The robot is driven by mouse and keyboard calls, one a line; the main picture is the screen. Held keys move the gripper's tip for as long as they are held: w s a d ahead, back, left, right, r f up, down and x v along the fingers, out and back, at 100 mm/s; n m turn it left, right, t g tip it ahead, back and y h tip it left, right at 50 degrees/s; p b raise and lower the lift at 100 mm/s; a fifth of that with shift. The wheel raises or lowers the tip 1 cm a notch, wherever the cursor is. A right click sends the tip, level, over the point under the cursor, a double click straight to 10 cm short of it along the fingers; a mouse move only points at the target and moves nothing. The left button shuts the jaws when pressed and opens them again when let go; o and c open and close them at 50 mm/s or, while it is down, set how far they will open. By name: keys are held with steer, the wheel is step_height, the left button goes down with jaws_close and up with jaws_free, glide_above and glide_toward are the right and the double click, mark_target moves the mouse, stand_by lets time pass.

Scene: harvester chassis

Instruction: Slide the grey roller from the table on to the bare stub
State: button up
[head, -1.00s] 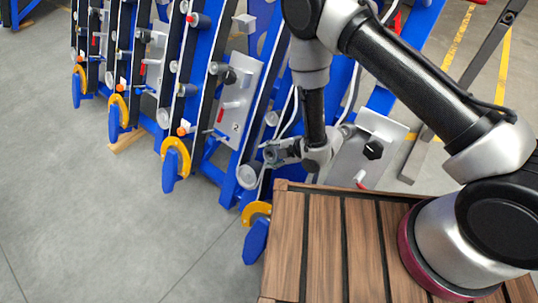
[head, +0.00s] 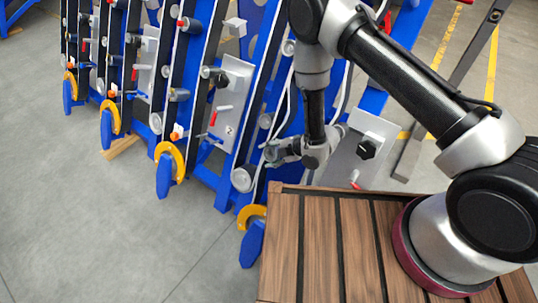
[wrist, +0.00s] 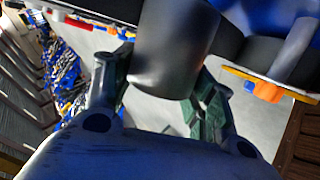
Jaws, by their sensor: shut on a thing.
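My gripper (head: 274,153) is at the blue harvester chassis, low on the nearest belt row. It is shut on the grey roller. In the wrist view the roller (wrist: 168,48) is a dark grey cylinder between the two fingers (wrist: 165,85). Its upper end runs out of the frame. In the head view the roller is small and hard to tell from the fingers. I cannot make out the bare stub for certain; the arm and gripper cover part of this row. Whether the roller touches a stub cannot be told.
A light grey wheel (head: 243,179) sits left of the gripper. A yellow guard (head: 252,215) with a blue tip stands below it. A grey plate (head: 357,150) with a black knob is on the right. Several similar rows stand to the left. Open floor (head: 120,240) lies at front left.

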steer(key=shift+w+d+f, duration=0.35)
steer(key=shift+w+f, duration=0.05)
steer(key=shift+w, duration=0.15)
steer(key=o, duration=1.5)
steer(key=shift+o, duration=0.2)
steer(key=shift+r, duration=0.1)
step_height(320, 180, up, 10)
steer(key=shift+f, duration=0.1)
steer(key=shift+s, duration=0.15)
